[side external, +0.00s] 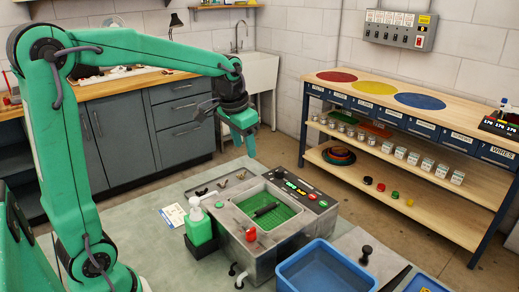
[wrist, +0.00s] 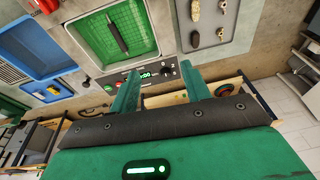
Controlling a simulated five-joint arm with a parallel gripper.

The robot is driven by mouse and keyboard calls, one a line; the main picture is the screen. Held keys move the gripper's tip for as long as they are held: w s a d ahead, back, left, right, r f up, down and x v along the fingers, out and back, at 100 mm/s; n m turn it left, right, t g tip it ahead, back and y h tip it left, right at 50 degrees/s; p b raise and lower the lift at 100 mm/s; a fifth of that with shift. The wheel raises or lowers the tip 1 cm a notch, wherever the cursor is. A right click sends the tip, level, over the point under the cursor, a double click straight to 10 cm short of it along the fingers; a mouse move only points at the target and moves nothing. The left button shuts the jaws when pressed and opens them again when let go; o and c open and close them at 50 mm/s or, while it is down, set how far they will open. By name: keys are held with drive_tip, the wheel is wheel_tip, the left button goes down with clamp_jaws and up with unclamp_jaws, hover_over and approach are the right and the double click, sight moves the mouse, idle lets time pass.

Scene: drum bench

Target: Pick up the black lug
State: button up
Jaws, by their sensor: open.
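A long black piece, which looks like the black lug (side external: 266,210), lies on the green mesh inside the open basin of a grey machine (side external: 247,243). In the wrist view the lug (wrist: 117,33) lies at a slant on the mesh, near the top and left of my fingers. My gripper (side external: 245,139) hangs in the air above and behind the machine, apart from the lug. In the wrist view my gripper (wrist: 162,73) shows two green fingers spread apart with nothing between them.
A grey tray (wrist: 207,40) beside the basin holds several small fittings. A green bottle (side external: 199,226) and a red-topped item (side external: 251,234) stand close to the basin. A blue bin (side external: 322,268) stands at the front right. The air over the basin looks clear.

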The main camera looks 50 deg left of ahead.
drive_tip(key=w+a+f+g, duration=0.1)
drive_tip(key=w+a+f, duration=0.2)
drive_tip(key=w+f, duration=0.1)
drive_tip(key=w+a+f, duration=0.3)
drive_tip(key=a+f, duration=0.1)
drive_tip(key=f, duration=0.2)
drive_tip(key=w+a+f+g, duration=0.1)
drive_tip(key=w+a+f, duration=0.3)
drive_tip(key=f, duration=0.1)
drive_tip(key=shift+w+a+f+g, duration=0.1)
drive_tip(key=shift+w+f+g, duration=0.05)
drive_tip(key=shift+w+g, duration=0.15)
drive_tip(key=shift+w+a+f, duration=0.1)
drive_tip(key=shift+f, duration=4)
clamp_jaws()
drive_tip(key=shift+r, duration=0.1)
